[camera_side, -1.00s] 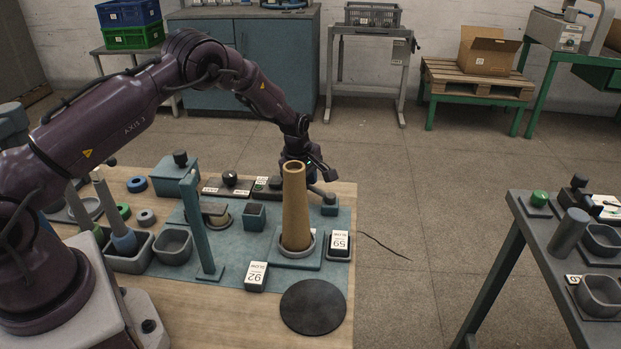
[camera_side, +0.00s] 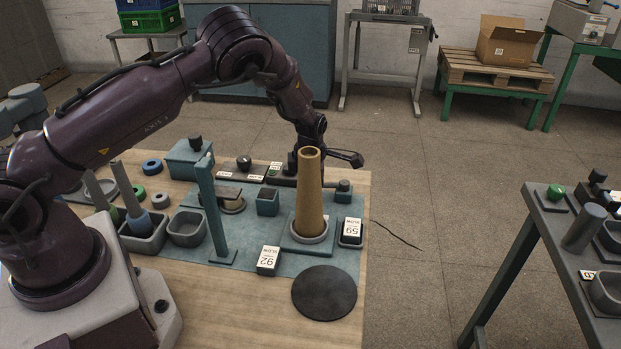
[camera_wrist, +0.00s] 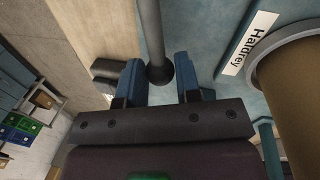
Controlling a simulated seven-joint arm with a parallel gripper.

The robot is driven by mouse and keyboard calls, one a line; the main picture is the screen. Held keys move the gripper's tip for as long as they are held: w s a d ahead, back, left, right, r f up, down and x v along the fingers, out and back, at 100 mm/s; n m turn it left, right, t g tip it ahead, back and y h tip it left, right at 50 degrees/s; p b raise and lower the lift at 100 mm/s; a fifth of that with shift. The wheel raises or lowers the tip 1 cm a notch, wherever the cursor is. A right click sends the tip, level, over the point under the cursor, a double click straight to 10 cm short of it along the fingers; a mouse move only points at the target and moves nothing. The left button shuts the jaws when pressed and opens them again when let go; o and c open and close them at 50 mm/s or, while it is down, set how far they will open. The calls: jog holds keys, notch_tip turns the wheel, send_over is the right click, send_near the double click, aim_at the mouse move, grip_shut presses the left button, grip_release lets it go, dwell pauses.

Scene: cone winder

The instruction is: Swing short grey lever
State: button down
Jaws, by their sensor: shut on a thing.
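In the wrist view the short grey lever (camera_wrist: 151,32) runs down from the top edge to a dark round end. That end lies between the two blue fingers of my gripper (camera_wrist: 159,76), which is shut on it. In the side view my gripper (camera_side: 338,157) is behind the upper part of the tall tan cone (camera_side: 309,200), and its fingertips are hidden. The lever's small teal pivot block (camera_side: 343,193) shows just right of the cone. The lever itself is mostly hidden there.
The cone stands upright in a grey ring, close to my gripper; it also shows at right in the wrist view (camera_wrist: 295,95). A teal post (camera_side: 212,210), number blocks (camera_side: 269,260) and a black disc (camera_side: 324,292) stand nearer the camera.

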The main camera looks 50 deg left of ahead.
jog(key=shift+d+n, duration=0.2)
jog(key=shift+n, duration=0.1)
jog(key=c, duration=0.8)
grip_release()
notch_tip(320, 180, up, 13)
jog(key=s+d, duration=0.1)
jog(key=d, duration=0.1)
jog(key=shift+s, duration=0.2)
jog(key=shift+f, duration=0.1)
